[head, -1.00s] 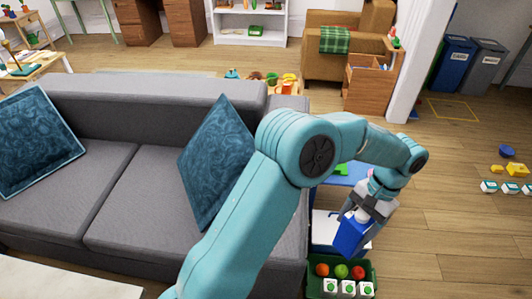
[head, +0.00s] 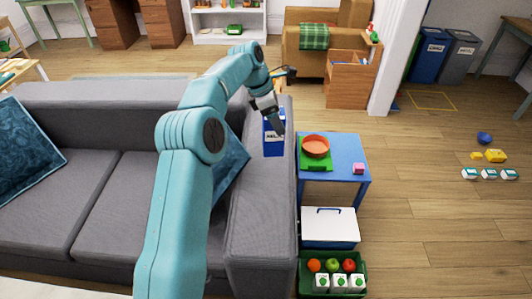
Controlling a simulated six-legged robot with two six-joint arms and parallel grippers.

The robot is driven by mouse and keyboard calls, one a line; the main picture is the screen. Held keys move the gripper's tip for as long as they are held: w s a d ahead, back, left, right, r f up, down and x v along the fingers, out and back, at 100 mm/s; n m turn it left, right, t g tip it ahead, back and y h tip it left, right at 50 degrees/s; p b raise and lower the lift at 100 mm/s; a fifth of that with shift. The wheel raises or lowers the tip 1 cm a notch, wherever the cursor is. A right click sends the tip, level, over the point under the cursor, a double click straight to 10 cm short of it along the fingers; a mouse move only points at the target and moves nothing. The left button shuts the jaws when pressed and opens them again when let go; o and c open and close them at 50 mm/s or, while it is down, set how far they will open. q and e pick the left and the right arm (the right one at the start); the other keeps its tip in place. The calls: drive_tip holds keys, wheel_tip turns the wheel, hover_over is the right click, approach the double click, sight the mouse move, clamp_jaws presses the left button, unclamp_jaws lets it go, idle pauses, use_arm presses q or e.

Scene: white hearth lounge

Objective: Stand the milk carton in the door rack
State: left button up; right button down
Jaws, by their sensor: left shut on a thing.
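My left gripper (head: 274,114) is shut on a blue milk carton (head: 272,145) with a white label. It holds the carton about upright, and in the picture the carton overlaps the sofa's right armrest. I cannot tell how far apart carton and armrest are. Part of the carton's right side is hidden by a finger. I cannot make out a door rack. My right gripper is not in view.
A white lidded box (head: 330,226) and a green crate (head: 362,262) of fruit and cartons stand nearer.

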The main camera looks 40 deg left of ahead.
use_arm(q)
drive_tip(key=a+n, duration=0.1)
drive_tip(key=a+r, duration=0.1)
drive_tip(key=a+n+y, duration=0.1)
drive_tip(key=shift+r+n+t, duration=0.3)
drive_tip(key=shift+n, duration=0.3)
drive_tip(key=f, duration=0.5)
drive_tip(key=f+b, duration=0.1)
drive_tip(key=f, duration=0.4)
drive_tip(key=f+b, duration=0.1)
drive_tip(key=f, duration=0.4)
drive_tip(key=shift+a, duration=0.25)
wheel_tip(320, 180, down, 5)
drive_tip(key=shift+r, duration=0.1)
drive_tip(key=o, duration=1.7)
drive_tip(key=shift+f, duration=0.2)
